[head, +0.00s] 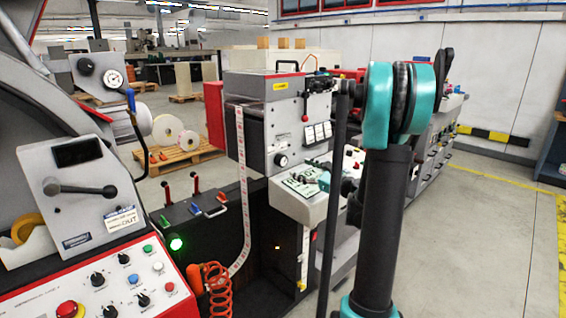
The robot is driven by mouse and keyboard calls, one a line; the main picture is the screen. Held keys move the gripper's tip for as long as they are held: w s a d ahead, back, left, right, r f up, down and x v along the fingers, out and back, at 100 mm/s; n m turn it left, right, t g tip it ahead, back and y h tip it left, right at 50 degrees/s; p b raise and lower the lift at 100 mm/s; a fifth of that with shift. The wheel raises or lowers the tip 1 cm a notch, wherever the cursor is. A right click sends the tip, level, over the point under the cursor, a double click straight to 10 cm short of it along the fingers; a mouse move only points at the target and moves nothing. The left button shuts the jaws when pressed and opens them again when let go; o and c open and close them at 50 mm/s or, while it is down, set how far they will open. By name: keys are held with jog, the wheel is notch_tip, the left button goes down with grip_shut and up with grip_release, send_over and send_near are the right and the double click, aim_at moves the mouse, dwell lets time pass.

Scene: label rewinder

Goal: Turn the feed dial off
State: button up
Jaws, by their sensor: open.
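The label for a feed dial is too small to read, so I cannot tell which knob it is. Several black rotary knobs sit on the white control panel (30,303) at lower left, among them an upper knob (123,258), a left knob (97,279) and a lower knob (143,299). Another round black knob (281,160) is on the grey front of the middle machine (255,110). My arm rises at right of centre with teal joints and a dark link. I cannot make out my gripper's fingers.
A red mushroom button (70,309) is beside the left knobs. A coiled orange hose (216,290) hangs right of that panel. A green lamp (175,243) glows on a black box. A lever (80,188) projects above the panel. The floor (480,240) at right is clear.

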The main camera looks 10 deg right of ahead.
aim_at(283, 162)
jog(key=x, duration=1)
jog(key=shift+w+a, duration=0.15)
jog(key=shift+w, duration=0.15)
jog(key=shift+c, duration=0.2)
jog(key=c, duration=1.1)
jog(key=n, duration=0.4)
jog(key=shift+s+a+f+n, duration=0.1)
jog(key=shift+n, duration=1.7)
